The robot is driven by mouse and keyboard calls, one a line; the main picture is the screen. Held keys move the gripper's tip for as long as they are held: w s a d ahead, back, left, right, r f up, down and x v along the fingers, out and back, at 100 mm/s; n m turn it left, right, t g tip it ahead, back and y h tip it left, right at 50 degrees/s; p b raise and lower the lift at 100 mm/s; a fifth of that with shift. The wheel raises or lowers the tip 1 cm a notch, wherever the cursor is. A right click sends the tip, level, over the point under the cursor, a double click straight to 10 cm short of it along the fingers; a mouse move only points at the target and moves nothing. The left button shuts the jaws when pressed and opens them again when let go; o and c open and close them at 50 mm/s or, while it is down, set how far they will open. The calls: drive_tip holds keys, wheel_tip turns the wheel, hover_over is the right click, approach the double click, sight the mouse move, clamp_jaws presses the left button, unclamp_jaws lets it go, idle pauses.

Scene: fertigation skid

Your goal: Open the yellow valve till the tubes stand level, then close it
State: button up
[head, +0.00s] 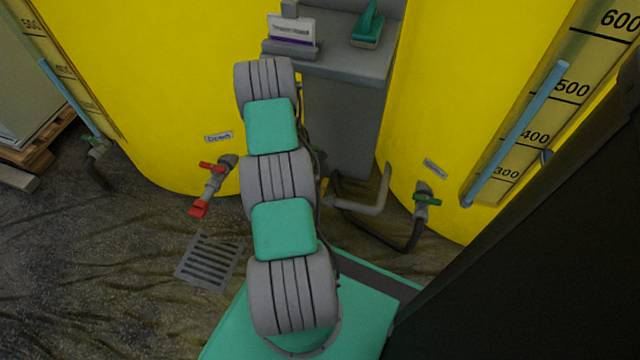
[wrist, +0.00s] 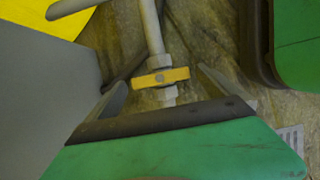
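The yellow valve's handle (wrist: 161,78) lies crosswise over a grey pipe (wrist: 152,28) in the wrist view. My gripper (wrist: 163,84) is open, with one finger on each side of the handle and a visible gap to both. The right tube (head: 517,132) shows blue up to a little above the 500 mark. The left tube (head: 70,97) shows blue to around the 400 mark, so the right one stands higher.
Two yellow tanks, left (head: 160,90) and right (head: 455,80), flank a grey stand (head: 345,110). A red-handled valve (head: 212,168) and a green-handled valve (head: 427,199) sit low on them. A floor drain (head: 210,262) lies at left.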

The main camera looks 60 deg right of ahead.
drive_tip(key=c, duration=1.2)
drive_tip(key=shift+c, duration=0.2)
drive_tip(key=shift+r+n+p, duration=0.15)
drive_tip(key=shift+n+p, duration=0.25)
drive_tip(key=shift+p, duration=0.05)
drive_tip(key=shift+a+r+n+h+p, duration=0.15)
drive_tip(key=shift+n+h+p, duration=0.45)
drive_tip(key=shift+n+p, duration=0.35)
drive_tip(key=n+p, duration=0.1)
drive_tip(key=n, duration=0.1)
drive_tip(key=n+t+h+p, duration=0.1)
drive_tip(key=n+p, duration=0.1)
drive_tip(key=n, duration=0.1)
drive_tip(key=shift+s+a+n+t+h, duration=0.2)
drive_tip(key=shift+n+t+h, duration=0.05)
drive_tip(key=shift+t+h, duration=0.05)
drive_tip(key=n+p, duration=0.1)
drive_tip(key=n, duration=0.1)
drive_tip(key=n+t+p, duration=0.1)
drive_tip(key=n, duration=0.1)
drive_tip(key=shift+s+a+h, duration=0.1)
drive_tip(key=shift+s+h, duration=0.1)
drive_tip(key=shift+h, duration=0.2)
drive_tip(key=shift+s+f+n+t+p, duration=0.15)
drive_tip(key=shift+n+t, duration=0.35)
drive_tip(key=shift+n, duration=0.65)
drive_tip(key=shift+w+f+n+t+p, duration=0.15)
drive_tip(key=shift+n+t, duration=0.35)
drive_tip(key=shift+n, duration=0.65)
drive_tip(key=shift+s, duration=0.1)
